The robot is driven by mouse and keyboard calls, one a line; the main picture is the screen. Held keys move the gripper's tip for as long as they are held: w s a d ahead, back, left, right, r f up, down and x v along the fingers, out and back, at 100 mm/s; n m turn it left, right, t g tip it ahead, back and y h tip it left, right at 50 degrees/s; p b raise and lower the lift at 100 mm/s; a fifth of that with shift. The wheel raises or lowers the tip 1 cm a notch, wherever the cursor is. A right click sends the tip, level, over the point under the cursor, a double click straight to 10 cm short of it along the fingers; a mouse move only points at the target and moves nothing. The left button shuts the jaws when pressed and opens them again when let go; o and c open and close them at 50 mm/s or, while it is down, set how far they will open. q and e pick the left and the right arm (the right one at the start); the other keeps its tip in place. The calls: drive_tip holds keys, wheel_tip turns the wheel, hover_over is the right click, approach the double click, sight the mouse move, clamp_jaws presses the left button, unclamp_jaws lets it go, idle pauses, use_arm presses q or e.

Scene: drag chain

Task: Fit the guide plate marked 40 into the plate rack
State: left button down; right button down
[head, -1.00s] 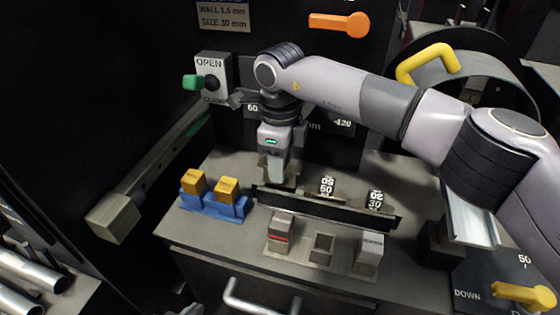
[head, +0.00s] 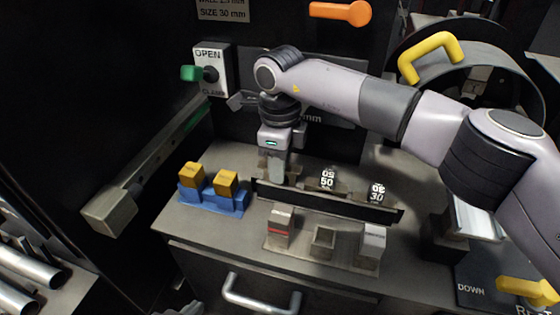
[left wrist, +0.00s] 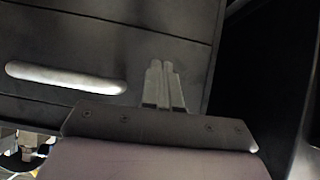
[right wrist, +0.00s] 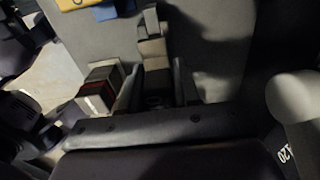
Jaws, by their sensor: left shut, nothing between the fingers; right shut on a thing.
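My right gripper (head: 277,172) points down at the left end of the dark plate rack (head: 350,208). It is shut on a small plate, mostly hidden between the fingers; its number cannot be read. Whether the held plate touches the rack is hidden. The rack also has a plate marked 50 (head: 327,180) in the middle and a plate marked 30 (head: 376,192) at its right. My left gripper (left wrist: 164,85) shows only in the left wrist view, shut and empty, in front of a dark panel with a handle.
In front of the rack stands a holder (head: 322,258) with a red-striped block (head: 280,228), an empty socket and a grey block (head: 373,241). Yellow blocks (head: 226,183) sit in a blue tray (head: 212,203) at left. A drawer handle (head: 262,298) juts out below.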

drive_tip(key=shift+f+b, duration=0.65)
drive_tip(key=shift+f, duration=0.35)
drive_tip(key=c, duration=0.7)
unclamp_jaws()
drive_tip(key=shift+r, duration=0.1)
drive_tip(key=shift+r+p, duration=0.4)
drive_tip(key=shift+r, duration=3.1)
